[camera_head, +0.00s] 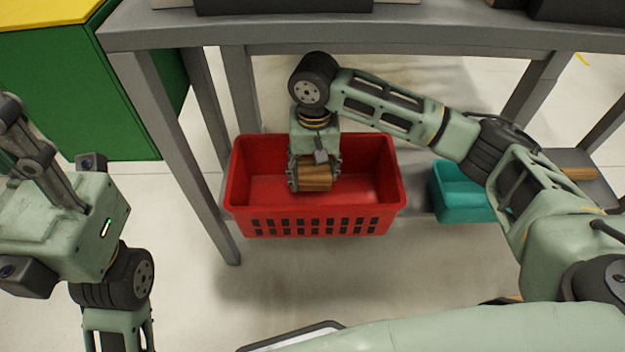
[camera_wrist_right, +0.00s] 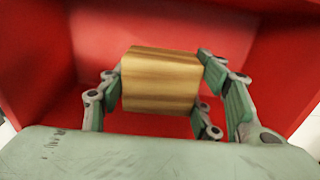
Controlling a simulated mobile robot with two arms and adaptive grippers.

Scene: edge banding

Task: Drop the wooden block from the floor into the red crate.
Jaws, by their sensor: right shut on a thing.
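The wooden block (camera_head: 315,177) is brown with visible grain. My right gripper (camera_head: 314,172) is shut on it and holds it over the open red crate (camera_head: 315,224), within its rim as seen from above. In the right wrist view the block (camera_wrist_right: 161,80) sits between the green finger pads, with the crate's red inside (camera_wrist_right: 290,60) behind it. I cannot tell how far the block is above the crate floor. The crate stands on the lower shelf of a grey table. My left arm is at the left edge; its fingertips are at the frame's border and unclear.
A teal bin (camera_head: 460,196) stands on the shelf to the right of the crate. Another wooden piece (camera_head: 570,173) lies further right. The grey table top (camera_head: 420,32) and its legs frame the crate. A green cabinet (camera_head: 95,90) stands at the left.

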